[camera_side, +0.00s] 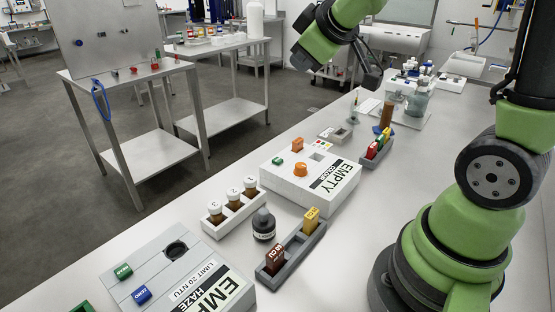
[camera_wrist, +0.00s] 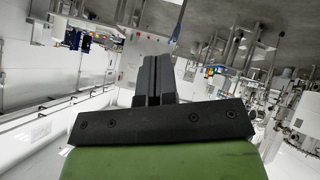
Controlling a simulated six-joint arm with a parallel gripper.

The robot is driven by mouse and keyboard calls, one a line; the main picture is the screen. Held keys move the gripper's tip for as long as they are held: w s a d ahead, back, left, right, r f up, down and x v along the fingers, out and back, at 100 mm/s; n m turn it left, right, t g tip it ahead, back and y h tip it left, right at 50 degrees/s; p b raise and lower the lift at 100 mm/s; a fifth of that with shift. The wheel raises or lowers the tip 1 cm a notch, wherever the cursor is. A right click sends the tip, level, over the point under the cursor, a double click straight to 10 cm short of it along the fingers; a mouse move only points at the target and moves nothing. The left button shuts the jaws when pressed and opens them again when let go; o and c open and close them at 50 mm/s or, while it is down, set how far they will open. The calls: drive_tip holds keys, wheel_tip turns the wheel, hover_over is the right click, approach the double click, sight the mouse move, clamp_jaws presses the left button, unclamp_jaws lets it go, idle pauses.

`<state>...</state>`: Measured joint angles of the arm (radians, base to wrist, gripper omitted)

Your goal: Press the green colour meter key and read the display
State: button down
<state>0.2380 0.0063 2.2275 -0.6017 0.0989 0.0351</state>
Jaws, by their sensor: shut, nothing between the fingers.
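The colour meter (camera_side: 330,172) is a white box in the middle of the bench in the side view. The wrist view does not clearly show the meter.
A haze meter (camera_side: 180,285) with green and blue keys stands at front left. A rack of white-capped vials (camera_side: 233,210), a dark bottle (camera_side: 263,224) and a grey cuvette holder (camera_side: 291,247) stand near the colour meter. Another rack (camera_side: 376,153) is to its right.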

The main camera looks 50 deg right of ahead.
drive_tip(key=w+d+f+n+y, duration=0.1)
drive_tip(key=w+d+f+n, duration=0.1)
drive_tip(key=w+f+n, duration=0.15)
drive_tip(key=n+y, duration=0.4)
drive_tip(key=n, duration=0.1)
hover_over(277, 161)
wheel_tip(277, 161, down, 9)
drive_tip(key=shift+r, duration=0.15)
drive_tip(key=shift+f, duration=4.4)
drive_tip(key=shift+f, duration=0.15)
drive_tip(key=shift+f, duration=0.3)
